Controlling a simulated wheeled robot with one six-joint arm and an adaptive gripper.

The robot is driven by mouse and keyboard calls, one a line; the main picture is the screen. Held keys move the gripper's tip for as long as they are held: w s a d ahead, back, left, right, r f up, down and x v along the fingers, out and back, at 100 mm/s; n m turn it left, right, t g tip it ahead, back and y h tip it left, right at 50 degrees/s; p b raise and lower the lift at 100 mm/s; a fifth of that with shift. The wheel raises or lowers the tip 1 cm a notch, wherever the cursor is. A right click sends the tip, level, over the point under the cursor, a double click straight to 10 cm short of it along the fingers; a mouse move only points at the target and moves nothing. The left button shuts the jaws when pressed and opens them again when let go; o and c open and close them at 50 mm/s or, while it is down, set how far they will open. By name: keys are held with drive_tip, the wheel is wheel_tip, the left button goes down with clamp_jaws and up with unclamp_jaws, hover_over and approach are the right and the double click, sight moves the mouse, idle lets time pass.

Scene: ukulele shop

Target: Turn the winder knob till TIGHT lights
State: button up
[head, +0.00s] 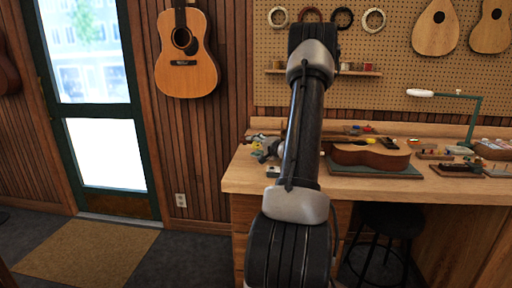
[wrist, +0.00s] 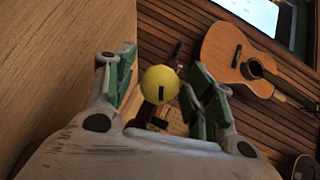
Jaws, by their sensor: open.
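The winder knob (wrist: 159,84) is round and yellow with a short black mark, and shows between my fingers in the wrist view. My gripper (wrist: 160,88) is open, with one green-padded finger on each side of the knob. I cannot tell whether either pad touches it. A beige part (wrist: 172,120) shows just below the knob, partly hidden by my gripper. No lit TIGHT lamp can be made out. In the head view my gripper (head: 268,150) is small at the left end of the workbench (head: 245,178), partly behind my arm.
A guitar body (head: 368,154) lies on a mat on the bench right of my arm, with small tools and a green lamp (head: 476,115) further right. A black stool (head: 388,217) stands under the bench.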

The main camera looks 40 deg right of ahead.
drive_tip(key=c, duration=1)
drive_tip(key=shift+f+m+t, duration=0.15)
drive_tip(key=shift+m+t, duration=0.35)
drive_tip(key=shift+t, duration=0.1)
drive_tip(key=shift+m+t, duration=0.5)
drive_tip(key=o, duration=1)
drive_tip(key=shift+s, duration=0.15)
drive_tip(key=s, duration=0.8)
drive_tip(key=s+a, duration=0.1)
drive_tip(key=s, duration=0.2)
drive_tip(key=shift+s, duration=0.4)
